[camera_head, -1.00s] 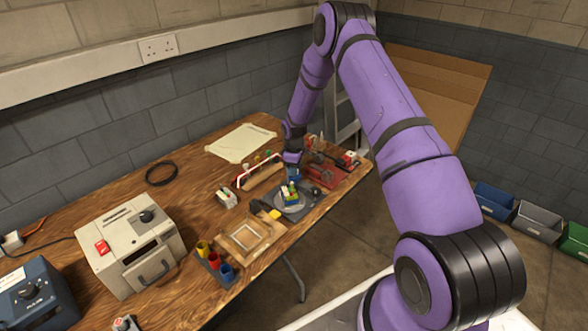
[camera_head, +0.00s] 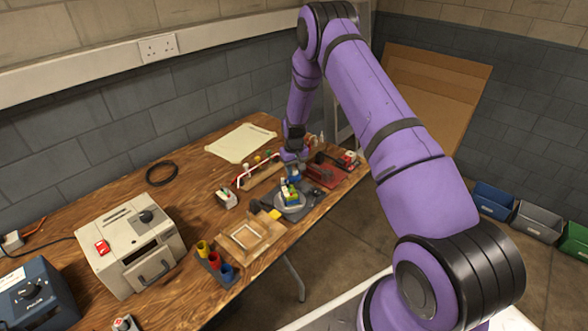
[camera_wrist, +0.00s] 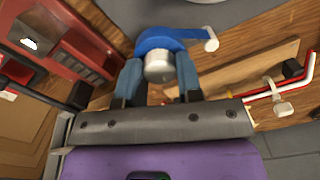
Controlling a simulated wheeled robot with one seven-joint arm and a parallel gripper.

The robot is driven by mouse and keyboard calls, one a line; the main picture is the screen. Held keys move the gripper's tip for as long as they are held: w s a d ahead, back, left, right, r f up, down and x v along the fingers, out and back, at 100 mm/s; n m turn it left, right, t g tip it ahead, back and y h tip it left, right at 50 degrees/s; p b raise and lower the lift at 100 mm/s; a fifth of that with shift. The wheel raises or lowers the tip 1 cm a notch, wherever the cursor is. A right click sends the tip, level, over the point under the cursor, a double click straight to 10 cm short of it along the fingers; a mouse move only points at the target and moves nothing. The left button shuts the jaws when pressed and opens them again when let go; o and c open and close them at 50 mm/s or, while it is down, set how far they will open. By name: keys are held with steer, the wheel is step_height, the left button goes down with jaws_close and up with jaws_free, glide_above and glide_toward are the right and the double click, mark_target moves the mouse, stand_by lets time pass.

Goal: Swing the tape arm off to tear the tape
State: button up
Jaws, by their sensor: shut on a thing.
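The tape arm (camera_wrist: 168,38) is a blue lever in the wrist view, with a silver metal knob (camera_wrist: 158,67) under its near end and a pale pin at its right end. My gripper (camera_wrist: 158,82) has one blue-grey finger on each side of the knob and is shut on it. In the head view my gripper (camera_head: 292,158) is low over the far part of the bench, and a small blue part (camera_head: 293,172) shows just below it. A round grey turntable (camera_head: 291,204) carrying a yellow, green and white block (camera_head: 289,192) stands right in front. The tape itself cannot be made out.
A red fixture (camera_head: 325,174) stands close on the right. A wooden block with red and white bent rods (camera_head: 258,174) is close on the left. A wooden frame (camera_head: 247,236) and coloured cups (camera_head: 214,260) are nearer.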

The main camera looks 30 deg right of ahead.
mark_target(294, 169)
steer(key=shift+m, duration=1)
steer(key=o, duration=0.9)
step_height(294, 169, up, 11)
steer(key=shift+f, duration=0.1)
